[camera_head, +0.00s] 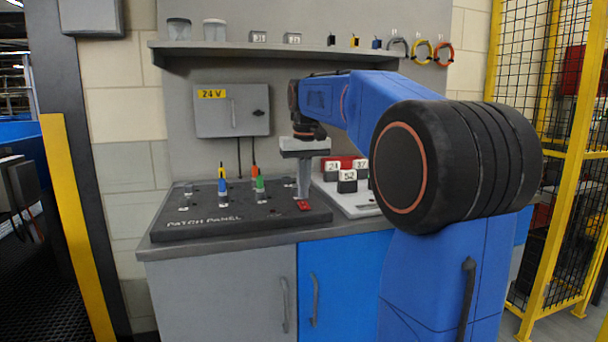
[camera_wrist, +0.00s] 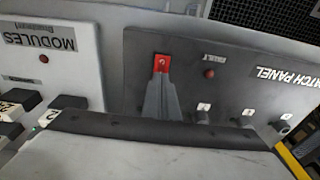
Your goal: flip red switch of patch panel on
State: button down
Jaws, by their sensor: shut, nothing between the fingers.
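The dark patch panel (camera_head: 190,228) lies on the bench and carries several coloured plugs. Its red switch (camera_head: 304,206) is at the panel's right front corner. In the wrist view the red switch (camera_wrist: 161,63) sits just beyond my fingertips, and the lever's position is too small to tell. My gripper (camera_head: 303,195) points down over the right side of the panel, shut and empty. Its fingertips (camera_wrist: 160,80) are very close to the switch; I cannot tell whether they touch it. A dark red round spot (camera_wrist: 209,73) marked FAULT is beside the switch.
Right of the panel is a light modules tray (camera_head: 362,209) with numbered black blocks (camera_head: 347,182). Plugs (camera_head: 260,185) stand upright on the panel left of my gripper. A 24V box (camera_head: 232,110) and a shelf (camera_head: 270,46) are on the wall behind.

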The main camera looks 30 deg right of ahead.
jog(key=shift+w+f, duration=0.1)
jog(key=shift+f, duration=0.65)
jog(key=shift+w+f, duration=0.1)
jog(key=shift+f, duration=0.2)
jog(key=shift+s+f, duration=0.1)
jog(key=shift+s, duration=0.15)
jog(key=shift+s+a, duration=0.2)
jog(key=shift+s, duration=0.35)
notch_tip(320, 180, up, 14)
jog(key=s, duration=0.1)
jog(key=shift+s+a+r, duration=0.2)
jog(key=shift+s, duration=0.1)
dwell(0.5)
